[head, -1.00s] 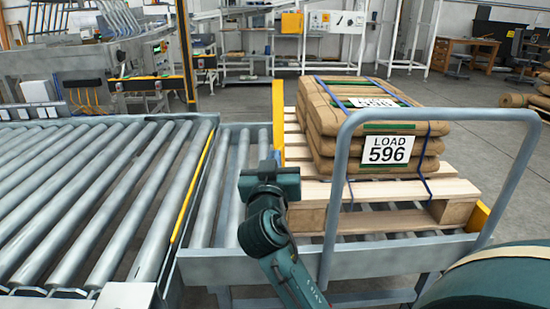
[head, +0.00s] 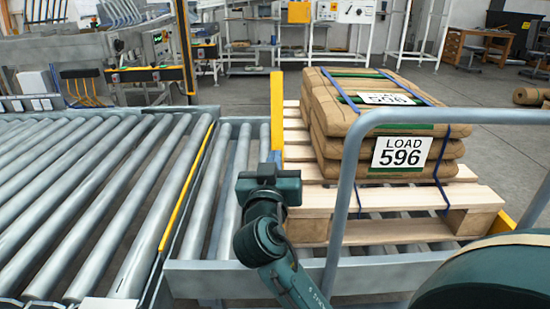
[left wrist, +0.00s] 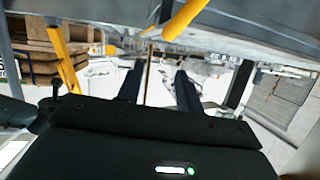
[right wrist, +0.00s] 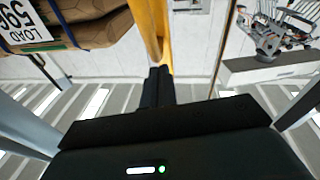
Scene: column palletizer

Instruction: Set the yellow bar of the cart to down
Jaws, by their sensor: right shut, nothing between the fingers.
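The cart's yellow bar (head: 277,110) stands upright at the left side of the pallet load in the head view. It also shows in the right wrist view (right wrist: 153,25). My right gripper (head: 273,160) is at the bar's lower part. In the right wrist view its fingers (right wrist: 159,80) are together and empty, with their tips overlapping the bar's end; I cannot tell whether they touch it. My left gripper is outside the head view. In the left wrist view its fingers (left wrist: 157,85) are apart with nothing held between them.
The cart carries a wooden pallet (head: 340,230) with strapped brown sacks labelled LOAD 596 (head: 335,110). A grey tube handle (head: 347,190) rises in front. A roller conveyor (head: 90,190) lies to the left, with a yellow strip (head: 187,185) along its edge. Open floor (head: 500,170) lies to the right.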

